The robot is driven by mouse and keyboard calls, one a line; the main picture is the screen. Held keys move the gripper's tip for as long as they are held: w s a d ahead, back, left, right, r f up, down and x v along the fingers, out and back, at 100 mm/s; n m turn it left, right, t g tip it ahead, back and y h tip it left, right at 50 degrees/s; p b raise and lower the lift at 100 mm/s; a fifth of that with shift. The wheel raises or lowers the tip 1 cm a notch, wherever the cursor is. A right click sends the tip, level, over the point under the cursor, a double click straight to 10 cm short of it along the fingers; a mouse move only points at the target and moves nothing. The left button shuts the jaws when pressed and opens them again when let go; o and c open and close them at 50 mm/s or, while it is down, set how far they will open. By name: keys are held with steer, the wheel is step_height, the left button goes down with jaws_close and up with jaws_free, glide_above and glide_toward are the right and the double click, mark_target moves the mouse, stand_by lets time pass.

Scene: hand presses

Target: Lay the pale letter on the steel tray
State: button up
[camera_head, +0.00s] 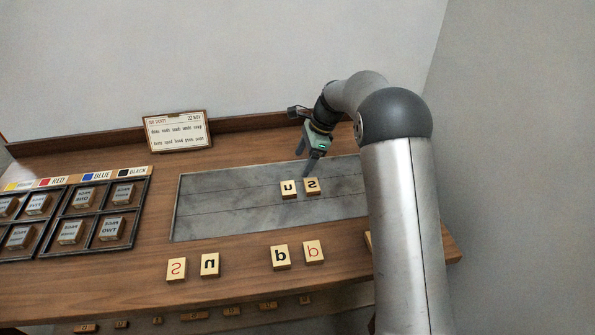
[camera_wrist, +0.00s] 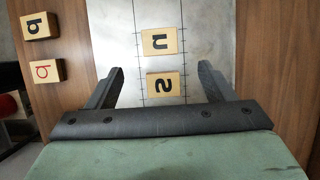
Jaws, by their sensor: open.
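The grey steel tray (camera_head: 225,212) is set in the wooden bench and has thin ruled lines. Two pale letter blocks lie on it side by side: a black "u"-like one (camera_head: 289,188) and a black "s"-like one (camera_head: 312,186). In the wrist view the "u"-like block (camera_wrist: 159,41) is farther out, and the "s"-like block (camera_wrist: 165,86) is between my open fingers, with gaps on both sides. My gripper (camera_head: 309,166) is open above the tray, just behind these blocks in the head view. Which block is the task's pale letter, I cannot tell.
In front of the tray stand a red "s"-like block (camera_head: 176,269), a black "n"-like block (camera_head: 210,265), a black "b"-like block (camera_head: 281,257) and a red "q"-like block (camera_head: 314,252). A sectioned case (camera_head: 99,243) is at left; a card (camera_head: 177,131) is behind. My arm hides the tray's right end.

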steer(key=shift+d+r, duration=0.25)
steer(key=shift+r, duration=0.25)
steer(key=s+d+r+n+h, duration=0.1)
steer(key=s+d+r+n, duration=0.25)
steer(key=s, duration=0.45)
steer(key=s+d+r+n+h, duration=0.1)
steer(key=s+d+r+n, duration=0.2)
steer(key=s+r, duration=0.35)
steer(key=s+d+f+n, duration=0.1)
steer(key=s+d+n, duration=0.1)
steer(key=s, duration=0.6)
steer(key=s+d+f+n+h, duration=0.1)
steer(key=s+n, duration=0.3)
steer(key=s, duration=0.4)
steer(key=s+d+f+n+t+h, duration=0.1)
steer(key=s+d+n, duration=0.2)
steer(key=s, duration=0.5)
steer(key=shift+s+d+f, duration=0.15)
steer(key=shift+d+f, duration=0.25)
